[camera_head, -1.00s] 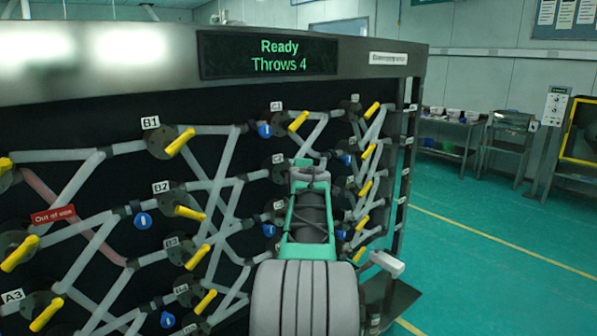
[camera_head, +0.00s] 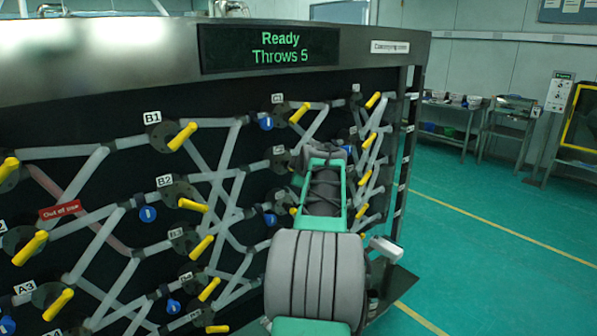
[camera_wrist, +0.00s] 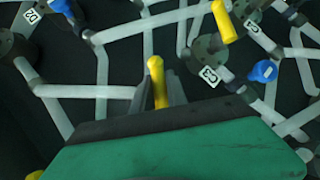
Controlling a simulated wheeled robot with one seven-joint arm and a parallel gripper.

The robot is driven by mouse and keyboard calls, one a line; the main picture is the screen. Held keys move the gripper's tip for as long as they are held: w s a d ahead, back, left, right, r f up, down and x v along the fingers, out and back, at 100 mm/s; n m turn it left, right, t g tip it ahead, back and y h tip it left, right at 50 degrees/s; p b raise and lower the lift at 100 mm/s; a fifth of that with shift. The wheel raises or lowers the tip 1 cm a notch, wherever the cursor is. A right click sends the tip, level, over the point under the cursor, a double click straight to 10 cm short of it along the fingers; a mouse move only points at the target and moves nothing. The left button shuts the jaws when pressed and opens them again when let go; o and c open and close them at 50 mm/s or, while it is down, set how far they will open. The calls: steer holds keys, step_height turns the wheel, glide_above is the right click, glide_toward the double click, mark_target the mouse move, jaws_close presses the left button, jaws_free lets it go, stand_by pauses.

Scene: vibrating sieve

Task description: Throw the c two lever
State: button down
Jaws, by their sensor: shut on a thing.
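The C2 valve (camera_head: 281,158) sits on the dark panel, in the column below the C1 lever (camera_head: 299,113). My gripper is at C2 in the head view, where my own arm hides its fingertips and the C2 handle. In the wrist view my gripper (camera_wrist: 160,94) is shut on a yellow lever handle (camera_wrist: 156,72), which stands up between the fingers. The panel display (camera_head: 269,48) reads "Ready, Throws 5".
Grey pipes, blue tags (camera_head: 148,214) and several other yellow levers (camera_head: 182,136) crowd the panel around my gripper. A red "Out of use" tag (camera_head: 60,210) hangs at the left. Green floor (camera_head: 480,230) to the right is clear.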

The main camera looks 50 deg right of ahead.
steer(key=c, duration=1.3)
jaws_free()
steer(key=b+v, duration=0.2)
steer(key=v, duration=0.5)
steer(key=shift+s+a+r, duration=0.15)
steer(key=shift+s+a, duration=0.1)
